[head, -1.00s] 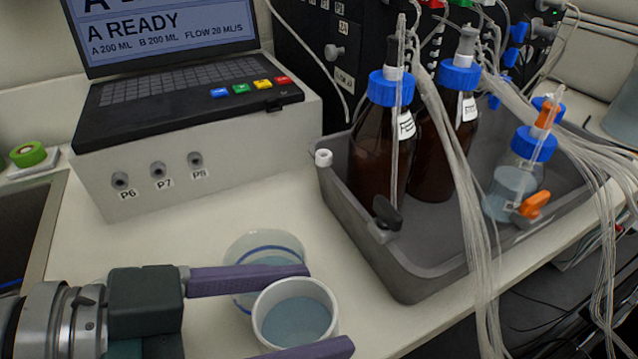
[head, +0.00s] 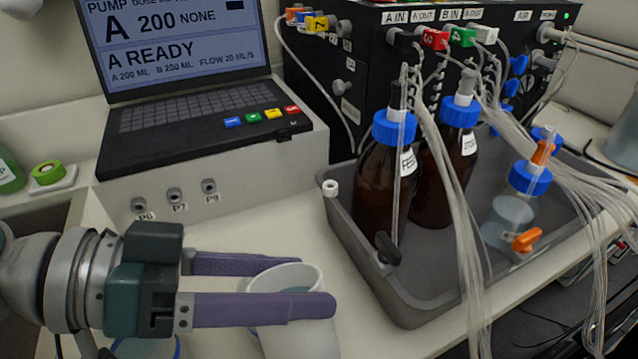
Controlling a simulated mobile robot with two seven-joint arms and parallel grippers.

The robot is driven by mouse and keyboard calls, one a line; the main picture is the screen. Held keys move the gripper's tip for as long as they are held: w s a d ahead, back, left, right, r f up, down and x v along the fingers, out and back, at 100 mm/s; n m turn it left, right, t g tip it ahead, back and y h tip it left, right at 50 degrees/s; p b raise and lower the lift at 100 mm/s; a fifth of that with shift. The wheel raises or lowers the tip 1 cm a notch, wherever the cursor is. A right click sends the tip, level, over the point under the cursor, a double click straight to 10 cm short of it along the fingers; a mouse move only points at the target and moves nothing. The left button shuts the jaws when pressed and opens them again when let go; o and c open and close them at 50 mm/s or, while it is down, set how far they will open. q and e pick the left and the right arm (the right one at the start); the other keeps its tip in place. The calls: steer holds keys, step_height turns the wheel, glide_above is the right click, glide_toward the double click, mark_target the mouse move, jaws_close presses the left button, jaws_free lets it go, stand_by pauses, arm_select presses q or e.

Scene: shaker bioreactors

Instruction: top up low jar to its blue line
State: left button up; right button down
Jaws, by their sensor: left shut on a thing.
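My left gripper (head: 290,285) is shut on a white cup (head: 300,338), with one purple finger behind it and one across its front. The cup's rim is at the top, and whether it is tilted is hard to tell. Its contents are hidden from this angle. A pale jar edge with a blue line (head: 150,347) shows at the bottom of the head view, mostly covered by my gripper. I cannot tell its liquid level, or whether it is the blue-lined jar seen earlier. My right gripper is out of view.
A grey tray (head: 411,314) at right holds two brown bottles (head: 385,190) (head: 437,170) and a clear blue-capped bottle (head: 510,215). Tubes (head: 455,215) hang over its front. A laptop (head: 190,110) reading "A READY" sits behind. Some counter between cup and tray is clear.

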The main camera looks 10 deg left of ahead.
arm_select(q)
steer(key=shift+w+a+n+h+b, duration=0.15)
steer(key=shift+w+n+h+b, duration=0.05)
steer(key=shift+n+h+b, duration=0.25)
steer(key=shift+w+a+f+n+g+h+b, duration=0.15)
steer(key=shift+n+g+h+b, duration=0.1)
steer(key=shift+n+b, duration=0.2)
steer(key=shift+w+d+f+n+g+h+b, duration=0.15)
steer(key=shift+n+g+b, duration=0.1)
steer(key=shift+n+b, duration=0.15)
steer(key=shift+a+f+n+h+b, duration=0.1)
steer(key=shift+a+n+h+b, duration=0.15)
steer(key=shift+n+b, duration=0.2)
stand_by(1.2)
steer(key=shift+d, duration=0.1)
stand_by(0.7)
steer(key=shift+s+r+m+p, duration=0.15)
steer(key=shift+r+m+p, duration=0.4)
steer(key=shift+r+p, duration=0.65)
steer(key=shift+s+d+r+m+t+y, duration=0.15)
steer(key=shift+r+m+t+y, duration=0.15)
steer(key=shift+m+y, duration=0.35)
steer(key=shift+s+d+m+y, duration=0.25)
steer(key=shift+m+y, duration=0.2)
steer(key=shift+m, duration=0.3)
